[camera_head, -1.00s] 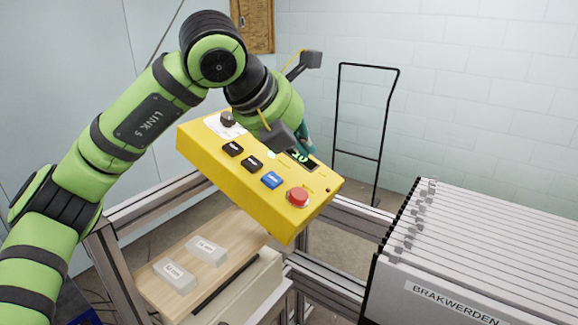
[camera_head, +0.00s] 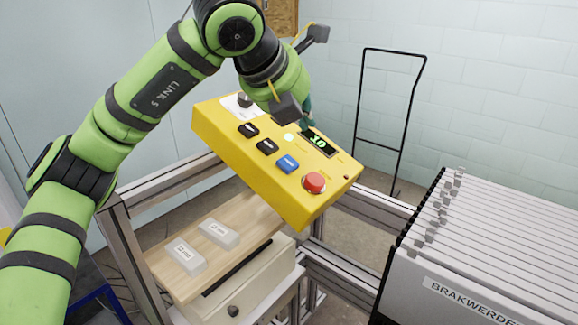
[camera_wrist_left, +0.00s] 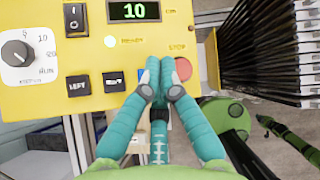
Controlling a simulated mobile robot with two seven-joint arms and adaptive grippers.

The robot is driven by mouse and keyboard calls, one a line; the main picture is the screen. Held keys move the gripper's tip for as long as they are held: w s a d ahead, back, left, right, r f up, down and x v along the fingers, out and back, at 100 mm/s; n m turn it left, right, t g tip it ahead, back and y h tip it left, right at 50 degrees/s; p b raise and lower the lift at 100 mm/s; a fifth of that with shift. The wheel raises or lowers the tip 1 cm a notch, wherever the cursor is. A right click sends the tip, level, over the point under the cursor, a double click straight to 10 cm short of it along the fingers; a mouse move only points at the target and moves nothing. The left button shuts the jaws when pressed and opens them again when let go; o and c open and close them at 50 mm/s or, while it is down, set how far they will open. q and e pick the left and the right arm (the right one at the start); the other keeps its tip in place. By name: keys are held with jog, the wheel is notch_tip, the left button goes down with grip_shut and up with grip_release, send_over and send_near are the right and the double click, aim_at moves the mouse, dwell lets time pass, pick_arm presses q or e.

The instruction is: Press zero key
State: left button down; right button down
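The yellow control box (camera_head: 235,135) hangs tilted in the middle of the head view, with two black keys (camera_head: 257,137), a blue key (camera_head: 288,164) and a red button (camera_head: 314,183). The blue key's label is too small to read. The green display (camera_head: 319,143) reads 10 in the wrist view (camera_wrist_left: 134,10). My left gripper (camera_wrist_left: 163,76) has its teal fingertips together, empty, over the panel between the right black key (camera_wrist_left: 113,82) and the red button (camera_wrist_left: 184,69).
A knob (camera_wrist_left: 16,54) and a black switch (camera_wrist_left: 75,19) sit on the panel. Below the box is a wooden shelf (camera_head: 160,262) with two labelled blocks (camera_head: 218,233). Metal rails (camera_head: 345,258) run around it. A rack of grey plates (camera_head: 500,230) stands at the right.

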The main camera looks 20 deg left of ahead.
pick_arm(q)
jog(key=b, duration=0.3)
send_over(291, 168)
jog(key=f, duration=0.5)
jog(key=shift+d+f, duration=0.15)
jog(key=shift+d, duration=0.05)
jog(key=shift+w+a+f+b, duration=0.1)
jog(key=shift+a+f+b, duration=0.15)
jog(key=shift+f+b, duration=0.25)
jog(key=shift+r, duration=0.1)
jog(key=shift+a+f+b, duration=0.2)
jog(key=shift+f+b, duration=0.25)
jog(key=shift+b, duration=0.05)
jog(key=shift+a+f+b, duration=0.15)
jog(key=shift+f+b, duration=0.3)
jog(key=shift+b, duration=0.05)
dwell(0.7)
jog(key=shift+r, duration=0.1)
jog(key=shift+d+r+p, duration=0.35)
jog(key=shift+r+p, duration=0.15)
jog(key=shift+r, duration=0.25)
